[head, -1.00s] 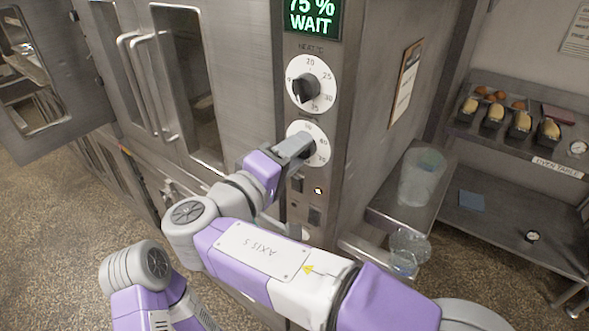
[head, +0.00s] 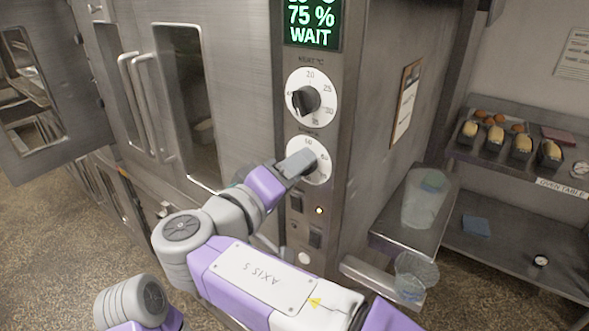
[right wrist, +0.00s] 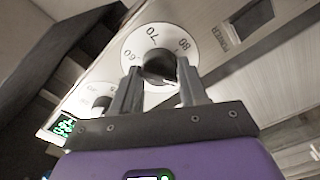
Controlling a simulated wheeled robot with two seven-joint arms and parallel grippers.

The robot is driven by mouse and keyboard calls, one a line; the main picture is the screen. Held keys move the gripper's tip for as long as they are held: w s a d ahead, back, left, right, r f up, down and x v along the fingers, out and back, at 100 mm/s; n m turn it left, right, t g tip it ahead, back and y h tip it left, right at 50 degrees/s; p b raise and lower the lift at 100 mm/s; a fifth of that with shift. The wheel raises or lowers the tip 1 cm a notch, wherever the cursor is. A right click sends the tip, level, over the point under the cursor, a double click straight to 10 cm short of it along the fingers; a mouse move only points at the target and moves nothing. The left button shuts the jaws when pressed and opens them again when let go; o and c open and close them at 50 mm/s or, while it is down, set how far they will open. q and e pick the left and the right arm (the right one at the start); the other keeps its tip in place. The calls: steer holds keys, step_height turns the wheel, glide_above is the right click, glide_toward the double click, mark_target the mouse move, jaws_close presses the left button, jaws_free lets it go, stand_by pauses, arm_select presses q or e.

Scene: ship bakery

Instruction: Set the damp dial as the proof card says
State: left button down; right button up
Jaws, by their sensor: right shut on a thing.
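The damp dial (head: 318,176), a white disc with black numbers, is the lower dial on the steel cabinet's control panel. My right gripper (head: 308,160) is at it and covers its knob in the head view. In the right wrist view the damp dial (right wrist: 130,50) shows 60, 70 and 80, and the gripper (right wrist: 160,82) is shut on its dark knob (right wrist: 160,66). The knob's pointer mark is unclear. The green display (head: 312,22) reads 75 % and WAIT; its upper line is cut off. A framed card (head: 406,103) hangs on the cabinet's side, unreadable. My left gripper is out of view.
The heat dial (head: 325,84) with a black knob sits just above. Below are switches (head: 315,237) and a lit lamp (head: 319,211). A clear container (head: 426,205) stands on a side shelf at right. Loaf tins (head: 495,137) stand on the oven table. A cabinet door (head: 40,100) hangs open at left.

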steer(key=o, duration=1)
steer(key=shift+o, duration=0.2)
steer(key=shift+a, duration=0.1)
steer(key=p+v, duration=0.1)
steer(key=v, duration=0.6)
steer(key=shift+s, duration=0.2)
steer(key=shift+a, duration=0.1)
